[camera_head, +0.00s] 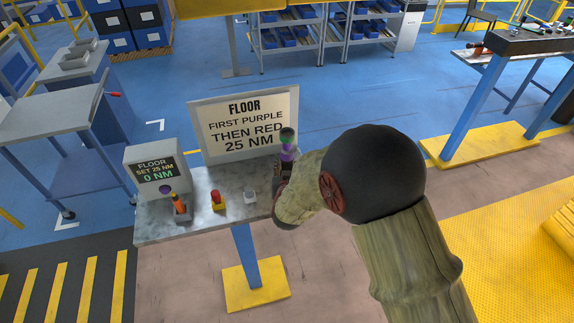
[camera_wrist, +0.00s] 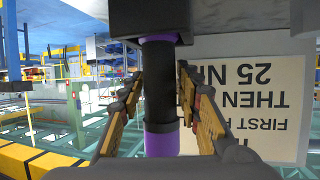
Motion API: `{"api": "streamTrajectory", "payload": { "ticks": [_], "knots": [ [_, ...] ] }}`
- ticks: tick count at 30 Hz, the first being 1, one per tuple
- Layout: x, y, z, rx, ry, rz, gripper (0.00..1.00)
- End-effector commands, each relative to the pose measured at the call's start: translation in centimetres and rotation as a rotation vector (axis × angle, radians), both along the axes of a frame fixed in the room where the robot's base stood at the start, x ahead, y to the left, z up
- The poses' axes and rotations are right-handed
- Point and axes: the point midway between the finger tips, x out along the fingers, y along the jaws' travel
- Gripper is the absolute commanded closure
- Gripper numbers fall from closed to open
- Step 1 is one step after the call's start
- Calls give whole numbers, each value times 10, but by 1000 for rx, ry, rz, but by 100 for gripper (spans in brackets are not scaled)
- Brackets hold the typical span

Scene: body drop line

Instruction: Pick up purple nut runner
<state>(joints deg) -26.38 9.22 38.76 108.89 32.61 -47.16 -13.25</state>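The purple nut runner (camera_head: 287,155) is upright at the right end of the grey table (camera_head: 232,191), with a dark and green top. In the wrist view it shows as a black shaft with purple bands (camera_wrist: 161,142), between the two fingers of my gripper (camera_wrist: 161,92). A dark block at the wrist view's top edge meets one end of the runner. In the head view my gripper (camera_head: 281,180) partly hides its lower part.
A sign (camera_head: 245,122) stands close behind the runner. A display reading 0 NM (camera_head: 155,169) stands at the table's left. An orange-handled tool (camera_head: 179,203), a red button (camera_head: 217,196) and a small grey block (camera_head: 250,196) are on the table left of my gripper.

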Motion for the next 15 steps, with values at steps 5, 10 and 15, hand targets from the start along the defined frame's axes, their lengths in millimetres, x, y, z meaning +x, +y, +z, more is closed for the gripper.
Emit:
{"api": "streamTrajectory", "payload": {
  "ticks": [5,10,15],
  "knots": [
    [0,0,0,0,0,0,78],
    [0,0,0,0,0,0,88],
    [0,0,0,0,0,0,97]
  ]
}}
